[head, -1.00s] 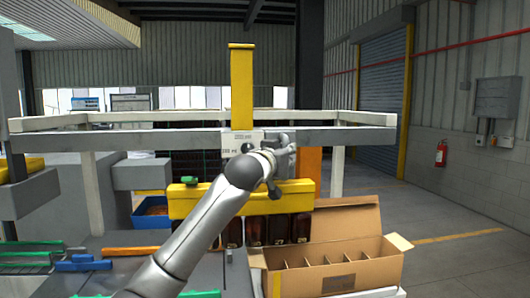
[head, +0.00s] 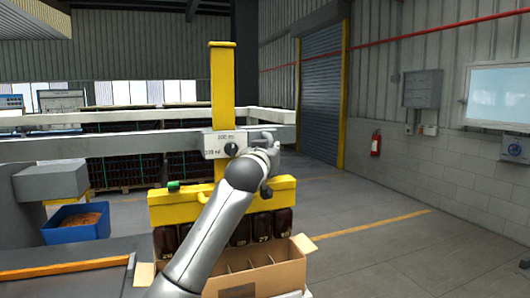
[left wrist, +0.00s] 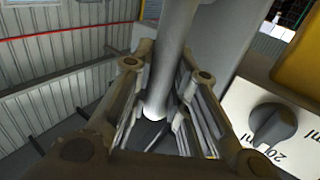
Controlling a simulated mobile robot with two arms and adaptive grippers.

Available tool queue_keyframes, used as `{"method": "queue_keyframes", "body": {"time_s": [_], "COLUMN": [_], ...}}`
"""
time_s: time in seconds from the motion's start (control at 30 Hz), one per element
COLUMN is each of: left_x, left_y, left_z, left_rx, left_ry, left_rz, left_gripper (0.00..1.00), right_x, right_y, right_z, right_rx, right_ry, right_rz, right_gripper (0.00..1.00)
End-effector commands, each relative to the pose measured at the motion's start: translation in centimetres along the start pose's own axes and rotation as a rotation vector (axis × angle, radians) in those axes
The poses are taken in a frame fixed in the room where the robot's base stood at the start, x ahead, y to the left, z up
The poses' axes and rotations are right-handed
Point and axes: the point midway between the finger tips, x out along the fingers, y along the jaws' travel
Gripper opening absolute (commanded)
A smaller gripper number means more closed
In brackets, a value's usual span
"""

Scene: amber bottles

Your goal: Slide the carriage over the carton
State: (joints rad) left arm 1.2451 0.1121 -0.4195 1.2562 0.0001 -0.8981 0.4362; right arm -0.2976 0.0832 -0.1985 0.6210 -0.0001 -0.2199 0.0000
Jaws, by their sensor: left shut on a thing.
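The carriage is a yellow crossbar (head: 222,198) with a tall yellow post (head: 222,85) and a white dial box (head: 218,145), on a grey rail (head: 100,146). Several amber bottles (head: 238,232) hang in a row under the crossbar. The open cardboard carton (head: 262,278), with dividers, stands below and in front of them; its left part is hidden by my arm. My left gripper (head: 268,163) is at the right of the dial box. In the left wrist view its fingers close around a grey bar (left wrist: 176,45), beside the dial knob (left wrist: 272,125). My right gripper is not in view.
A blue bin (head: 75,225) with orange-brown contents stands at the left. An orange strip (head: 65,267) edges the grey surface at lower left. Crates of dark bottles (head: 120,155) stand behind the rail. The floor at right is open, up to the wall with an extinguisher (head: 376,145).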

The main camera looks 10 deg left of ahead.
Motion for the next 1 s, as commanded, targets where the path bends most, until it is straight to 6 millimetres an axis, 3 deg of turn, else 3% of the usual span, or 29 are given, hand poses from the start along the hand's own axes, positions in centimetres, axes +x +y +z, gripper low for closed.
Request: {"method": "queue_keyframes", "body": {"time_s": [0.47, 0.5, 0.67, 1.0], "left_x": [0.2, 0.2, 0.2, 0.1], "left_y": [0.4, 0.4, 0.4, 0.3], "left_z": [0.0, 0.0, 0.0, 0.1], "left_rx": [0.001, 0.000, 0.001, 0.001], "left_ry": [0.002, 0.003, 0.002, 0.000], "left_rz": [0.005, 0.005, 0.004, 0.003], "left_gripper": [0.00, 0.18, 0.38, 0.39], "right_x": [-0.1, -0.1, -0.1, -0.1], "right_y": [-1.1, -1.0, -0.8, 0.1], "right_z": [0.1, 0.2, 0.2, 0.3], "right_rx": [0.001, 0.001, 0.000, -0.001], "right_ry": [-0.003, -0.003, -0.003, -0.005], "right_rz": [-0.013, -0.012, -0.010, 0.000], "right_gripper": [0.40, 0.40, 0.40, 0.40]}}
